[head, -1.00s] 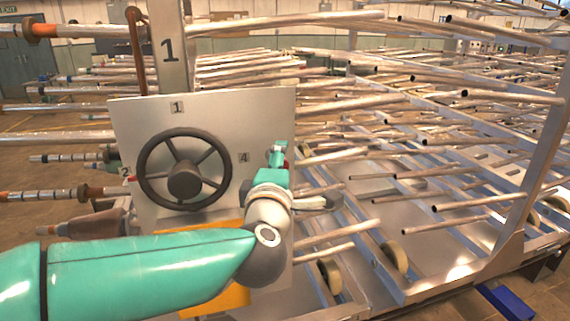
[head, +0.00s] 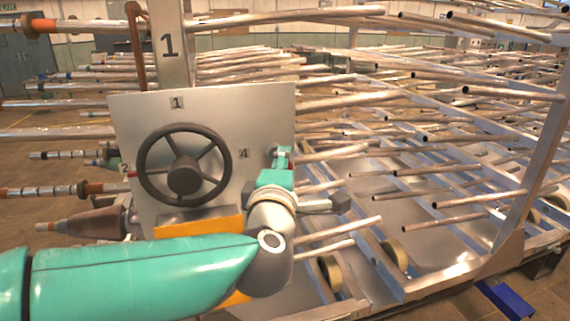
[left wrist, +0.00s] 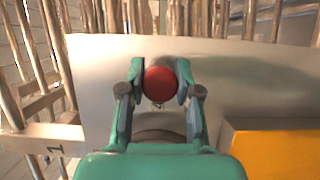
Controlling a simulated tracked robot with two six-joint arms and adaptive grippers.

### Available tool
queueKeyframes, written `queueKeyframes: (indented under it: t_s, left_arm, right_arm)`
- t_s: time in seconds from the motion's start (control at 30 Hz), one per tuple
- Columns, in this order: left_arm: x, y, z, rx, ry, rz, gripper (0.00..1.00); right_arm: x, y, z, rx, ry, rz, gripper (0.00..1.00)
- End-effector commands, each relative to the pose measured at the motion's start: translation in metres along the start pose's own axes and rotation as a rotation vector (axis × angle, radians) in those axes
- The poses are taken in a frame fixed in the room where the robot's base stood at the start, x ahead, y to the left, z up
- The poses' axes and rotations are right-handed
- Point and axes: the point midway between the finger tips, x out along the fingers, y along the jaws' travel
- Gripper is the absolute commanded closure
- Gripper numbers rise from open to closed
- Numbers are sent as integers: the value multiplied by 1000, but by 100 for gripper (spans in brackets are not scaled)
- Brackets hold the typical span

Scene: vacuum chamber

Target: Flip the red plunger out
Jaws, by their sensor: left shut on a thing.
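The red plunger (left wrist: 161,83) shows as a round red knob in the left wrist view, in front of the grey panel (left wrist: 100,75). My left gripper (left wrist: 160,88) is shut on it, with one teal finger against each side. In the head view my left gripper (head: 283,157) is at the right edge of the panel (head: 135,110), just right of the label 4. The gripper and wrist hide most of the plunger there. My right gripper is in neither view.
A dark handwheel (head: 184,178) stands out from the panel, left of my gripper. A yellow-orange part (head: 205,228) lies below the wheel, close to my forearm. Many metal rods (head: 420,205) on a frame stick out to the right.

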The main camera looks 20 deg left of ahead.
Motion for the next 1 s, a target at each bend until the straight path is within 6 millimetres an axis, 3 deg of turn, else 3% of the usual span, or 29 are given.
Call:
queueKeyframes:
  t_s: [0.27, 0.3, 0.47, 0.8, 1.0]
  left_arm:
    - [-6, -4, 4, 2, -3, -10, 100]
    - [-6, -5, 4, 2, -4, -10, 66]
    - [-6, -4, 4, 2, -4, -8, 41]
    - [-8, -2, 3, 1, -2, -4, 41]
    - [-28, -1, 4, 0, -5, -3, 41]
  right_arm:
    - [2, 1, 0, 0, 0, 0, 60]
    - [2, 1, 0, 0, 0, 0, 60]
    - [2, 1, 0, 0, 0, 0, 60]
    - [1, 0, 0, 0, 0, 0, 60]
    - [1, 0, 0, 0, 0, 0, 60]
